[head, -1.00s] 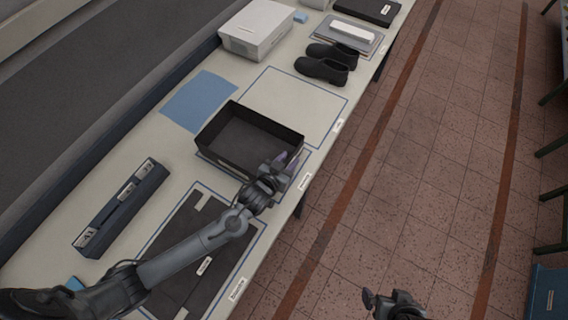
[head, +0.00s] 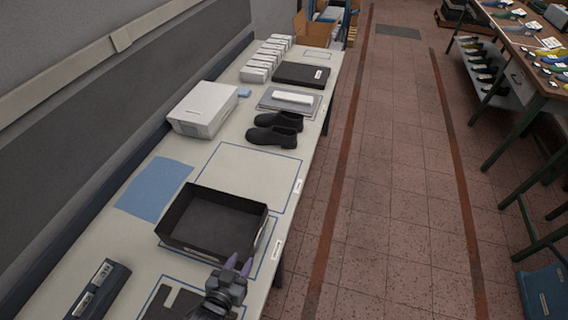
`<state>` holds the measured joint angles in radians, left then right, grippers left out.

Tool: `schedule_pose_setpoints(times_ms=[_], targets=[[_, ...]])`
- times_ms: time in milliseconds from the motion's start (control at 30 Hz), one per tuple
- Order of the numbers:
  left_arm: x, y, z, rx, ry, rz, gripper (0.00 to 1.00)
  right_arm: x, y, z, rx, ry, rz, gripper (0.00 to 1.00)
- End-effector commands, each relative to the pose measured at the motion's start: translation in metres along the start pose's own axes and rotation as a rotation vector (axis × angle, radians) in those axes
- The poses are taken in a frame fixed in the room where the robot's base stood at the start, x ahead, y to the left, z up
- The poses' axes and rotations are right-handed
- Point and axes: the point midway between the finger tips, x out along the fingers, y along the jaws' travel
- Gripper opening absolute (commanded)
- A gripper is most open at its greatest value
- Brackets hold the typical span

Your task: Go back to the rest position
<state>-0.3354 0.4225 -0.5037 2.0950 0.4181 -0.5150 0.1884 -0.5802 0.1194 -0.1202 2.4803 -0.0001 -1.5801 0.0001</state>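My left gripper (head: 238,265) is at the bottom of the head view, over the table just in front of the black open tray (head: 169,218). Its two purple-tipped fingers stand apart with a gap between them, and no object shows between them. Most of the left arm is out of the frame below. My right gripper is not in the head view.
The long table (head: 234,170) holds black shoes (head: 273,133), a white box (head: 203,108), a blue sheet (head: 154,189) and a dark case (head: 98,290). A shoe-covered workbench (head: 520,60) stands far right.

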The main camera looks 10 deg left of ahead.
Motion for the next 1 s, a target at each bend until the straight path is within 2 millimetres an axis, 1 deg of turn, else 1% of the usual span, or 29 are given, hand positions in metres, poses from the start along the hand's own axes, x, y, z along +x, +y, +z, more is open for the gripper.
schedule_pose_setpoints(times_ms=[33,133,267,300,467,633,733,767,800,867,1000], targets=[[-0.004,0.000,0.006,-0.029,-0.013,-0.011,0.37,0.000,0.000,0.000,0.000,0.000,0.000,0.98],[-0.019,-0.005,0.003,-0.111,-0.035,-0.034,0.37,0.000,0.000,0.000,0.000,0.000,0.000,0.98],[-0.046,-0.013,0.012,-0.158,-0.204,-0.052,0.37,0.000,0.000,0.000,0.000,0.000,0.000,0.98],[-0.055,-0.016,0.017,-0.155,-0.267,-0.054,0.37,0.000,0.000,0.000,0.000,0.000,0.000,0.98],[-0.096,-0.025,0.032,-0.101,-0.506,-0.049,0.37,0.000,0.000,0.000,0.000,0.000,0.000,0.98],[-0.133,-0.030,0.044,0.008,-0.718,-0.030,0.37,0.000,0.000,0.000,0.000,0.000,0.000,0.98],[-0.154,-0.028,0.061,0.077,-0.863,-0.004,0.37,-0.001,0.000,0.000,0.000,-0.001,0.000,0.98],[-0.160,-0.028,0.040,0.072,-0.849,-0.006,0.37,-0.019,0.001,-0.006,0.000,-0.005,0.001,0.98],[-0.164,-0.028,0.029,0.070,-0.845,-0.006,0.37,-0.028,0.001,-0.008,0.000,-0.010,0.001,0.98],[-0.169,-0.028,0.017,0.070,-0.845,-0.007,0.37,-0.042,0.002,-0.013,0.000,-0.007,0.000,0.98],[-0.184,-0.027,-0.018,0.069,-0.844,-0.007,0.37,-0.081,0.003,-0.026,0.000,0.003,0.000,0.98]])
